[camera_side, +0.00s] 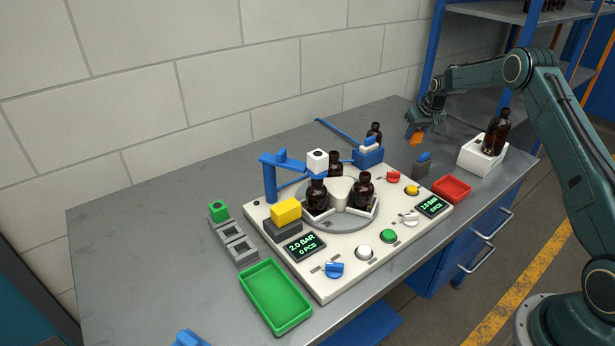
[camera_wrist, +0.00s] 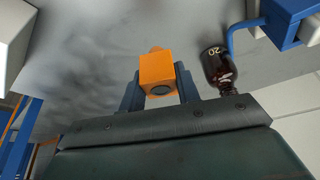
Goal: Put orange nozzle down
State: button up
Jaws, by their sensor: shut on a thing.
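The orange nozzle (camera_side: 417,138) is held by my gripper (camera_side: 419,128) above the back right part of the grey table. The nozzle appears clear of the table, but the exact gap is hard to tell.
A white stand with a brown bottle (camera_side: 497,133) is to the right. A green tray (camera_side: 275,295) sits front left.

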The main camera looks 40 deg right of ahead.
aim_at(413, 146)
jog(key=shift+f, duration=0.25)
jog(key=shift+f, duration=2.05)
jog(key=shift+f, duration=0.2)
jog(key=o, duration=1)
jog(key=shift+c, duration=0.2)
jog(key=shift+r, duration=0.15)
jog(key=v, duration=1.2)
jog(key=shift+r, duration=0.1)
